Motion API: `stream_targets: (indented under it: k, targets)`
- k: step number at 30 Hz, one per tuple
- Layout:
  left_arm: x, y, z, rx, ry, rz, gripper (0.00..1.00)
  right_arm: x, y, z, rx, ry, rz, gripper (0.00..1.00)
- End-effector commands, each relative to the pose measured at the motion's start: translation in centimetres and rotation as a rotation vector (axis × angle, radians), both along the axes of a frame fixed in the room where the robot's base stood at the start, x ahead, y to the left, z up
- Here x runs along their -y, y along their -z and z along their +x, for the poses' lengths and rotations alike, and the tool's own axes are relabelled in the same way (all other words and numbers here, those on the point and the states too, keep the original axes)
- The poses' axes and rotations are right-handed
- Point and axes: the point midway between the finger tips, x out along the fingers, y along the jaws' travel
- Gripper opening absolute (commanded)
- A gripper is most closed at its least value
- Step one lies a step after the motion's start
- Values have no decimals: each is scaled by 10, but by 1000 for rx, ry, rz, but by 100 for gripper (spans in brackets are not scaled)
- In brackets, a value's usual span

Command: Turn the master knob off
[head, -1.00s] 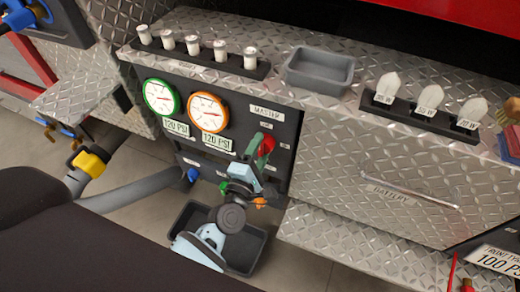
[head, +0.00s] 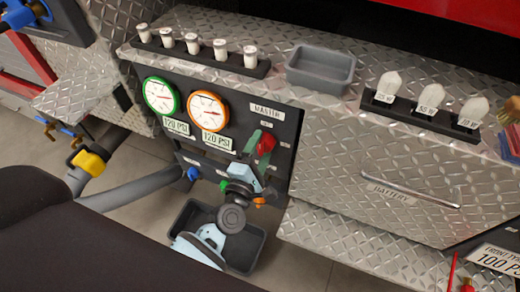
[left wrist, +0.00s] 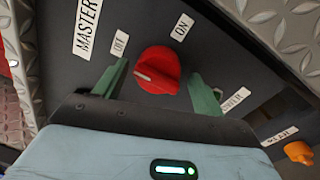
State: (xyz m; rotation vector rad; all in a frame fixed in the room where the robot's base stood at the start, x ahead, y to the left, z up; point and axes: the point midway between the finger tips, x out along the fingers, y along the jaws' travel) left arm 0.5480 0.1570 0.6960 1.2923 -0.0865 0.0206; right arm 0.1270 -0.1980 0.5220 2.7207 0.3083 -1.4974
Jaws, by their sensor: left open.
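The red master knob (head: 266,144) sits on the dark panel below the MASTER label (head: 267,112). In the left wrist view the knob (left wrist: 158,70) has a white mark on its left side. The OFF label (left wrist: 120,43) is at its upper left and the ON label (left wrist: 182,27) at its upper right. My left gripper (head: 259,148) is open at the knob. In the left wrist view its green fingers (left wrist: 160,84) stand on either side of the knob, with visible gaps. I cannot tell how deep they reach. My right gripper is not in view.
Two pressure gauges, green-rimmed (head: 161,95) and orange-rimmed (head: 207,110), are left of the knob. An orange knob (left wrist: 298,152) and a blue knob (head: 193,173) are lower on the panel. A grey tray (head: 320,70) sits on the ledge above. A dark bin (head: 252,250) stands below.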

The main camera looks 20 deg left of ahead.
Motion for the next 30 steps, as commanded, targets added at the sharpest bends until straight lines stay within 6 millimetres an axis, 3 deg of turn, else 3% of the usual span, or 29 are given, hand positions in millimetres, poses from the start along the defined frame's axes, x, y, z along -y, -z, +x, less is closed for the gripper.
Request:
stream_targets:
  k: [16, 30]
  targets:
    - [-2, 7, -70, -4, 1, 1, 70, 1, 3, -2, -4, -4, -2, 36]
    - [-3, 7, -78, -3, 1, 0, 70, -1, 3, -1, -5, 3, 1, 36]
